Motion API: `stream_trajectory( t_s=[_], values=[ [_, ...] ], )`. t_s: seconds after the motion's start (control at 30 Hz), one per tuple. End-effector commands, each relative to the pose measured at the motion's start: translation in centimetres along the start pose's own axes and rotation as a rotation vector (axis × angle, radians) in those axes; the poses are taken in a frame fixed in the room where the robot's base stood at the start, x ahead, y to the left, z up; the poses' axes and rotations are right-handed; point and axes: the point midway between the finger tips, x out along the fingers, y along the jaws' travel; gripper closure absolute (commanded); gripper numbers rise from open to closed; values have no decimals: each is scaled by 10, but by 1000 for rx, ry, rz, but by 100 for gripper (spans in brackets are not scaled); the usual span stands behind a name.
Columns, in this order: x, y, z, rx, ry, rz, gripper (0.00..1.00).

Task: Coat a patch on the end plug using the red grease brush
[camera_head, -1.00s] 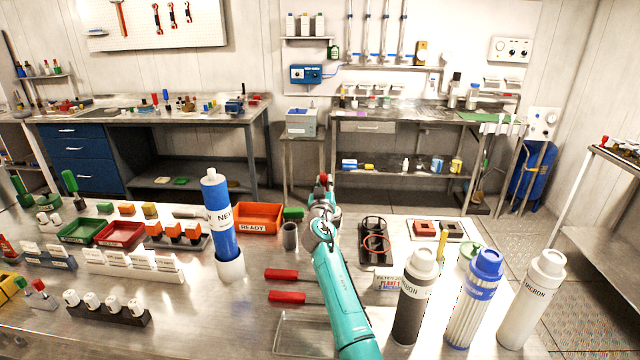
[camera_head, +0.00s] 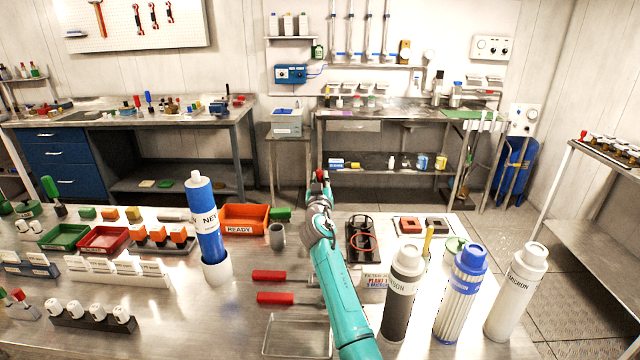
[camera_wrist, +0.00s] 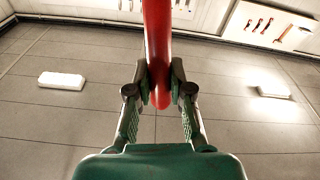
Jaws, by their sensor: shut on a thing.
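My gripper (camera_wrist: 159,85) is shut on a red handle (camera_wrist: 157,45), which I take to be the red grease brush. The handle runs up out of the top of the wrist view, so its bristles are not visible. In the head view my arm reaches forward over the table, with a small red part (camera_head: 320,175) at its far end. I cannot pick out the end plug with certainty. White capped pieces (camera_head: 92,311) stand in a black rack at the front left, and a blue cartridge marked NEW (camera_head: 207,222) stands upright in a white cup.
Two red-handled tools (camera_head: 282,277) and a clear tray (camera_head: 297,336) lie left of my arm. An orange READY bin (camera_head: 243,220) and a grey cup (camera_head: 277,236) stand behind them. Floor lies between this table and the back benches.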

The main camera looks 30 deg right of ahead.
Motion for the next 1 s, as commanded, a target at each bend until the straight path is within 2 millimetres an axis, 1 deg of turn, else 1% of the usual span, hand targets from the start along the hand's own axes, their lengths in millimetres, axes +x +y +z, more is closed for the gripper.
stream_trajectory(
  t_s=[0.03, 0.3, 0.5, 1.0],
  values=[
    [1, 1, -5, 1, 2, 0, 100],
    [5, 5, -29, 2, 2, 0, 100],
    [6, 7, -42, 1, 2, -1, 100],
    [8, 8, -49, 1, 2, -1, 100]
  ],
)
